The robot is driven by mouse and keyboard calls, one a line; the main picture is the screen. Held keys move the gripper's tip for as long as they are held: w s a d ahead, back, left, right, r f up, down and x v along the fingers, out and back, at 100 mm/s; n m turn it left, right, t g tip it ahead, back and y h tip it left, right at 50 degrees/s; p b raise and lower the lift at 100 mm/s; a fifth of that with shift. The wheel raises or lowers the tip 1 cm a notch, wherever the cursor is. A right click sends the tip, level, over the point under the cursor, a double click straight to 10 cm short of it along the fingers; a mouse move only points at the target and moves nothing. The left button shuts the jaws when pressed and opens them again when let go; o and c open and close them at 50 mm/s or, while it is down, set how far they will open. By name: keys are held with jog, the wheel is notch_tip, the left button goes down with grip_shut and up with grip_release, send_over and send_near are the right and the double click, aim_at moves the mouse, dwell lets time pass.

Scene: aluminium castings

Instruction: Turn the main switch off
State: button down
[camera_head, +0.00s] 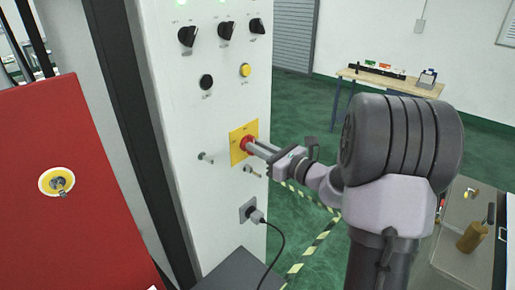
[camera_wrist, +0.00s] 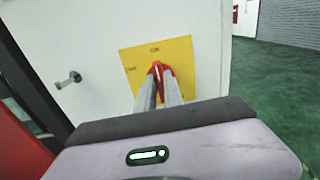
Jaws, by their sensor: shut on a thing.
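The main switch (camera_wrist: 157,67) is a red knob on a yellow plate (camera_wrist: 182,57), set in a white cabinet front. In the head view the red knob (camera_head: 245,144) and the yellow plate (camera_head: 236,155) show at the middle of the panel. My gripper (camera_head: 251,147) reaches in from the right and is shut on the red knob. In the wrist view its two fingers (camera_wrist: 158,76) close around the knob's handle. The fingers hide part of the knob, and the labels on the plate are too small to read surely.
Black rotary knobs (camera_head: 226,31), a yellow button (camera_head: 245,70) and a black button (camera_head: 206,82) sit above. Small keys (camera_head: 205,157) flank the plate. A plug with a cable (camera_head: 256,215) is below. A red panel (camera_head: 60,190) stands left. A workbench (camera_head: 390,82) is behind.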

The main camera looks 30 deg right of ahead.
jog(key=n+b, duration=0.1)
jog(key=b, duration=0.1)
jog(key=n+b, duration=0.2)
jog(key=b, duration=0.1)
jog(key=shift+a+f+n, duration=0.1)
jog(key=shift+f+n, duration=0.2)
jog(key=shift+f, duration=0.05)
jog(key=n+b, duration=0.4)
jog(key=b, duration=0.2)
jog(key=n+b, duration=0.4)
jog(key=b, duration=0.3)
jog(key=shift+s+a+r, duration=0.1)
jog(key=shift+a, duration=0.05)
jog(key=shift+r+b, duration=0.1)
jog(key=shift+b, duration=0.2)
jog(key=c, duration=1.5)
grip_release()
jog(key=shift+o, duration=0.2)
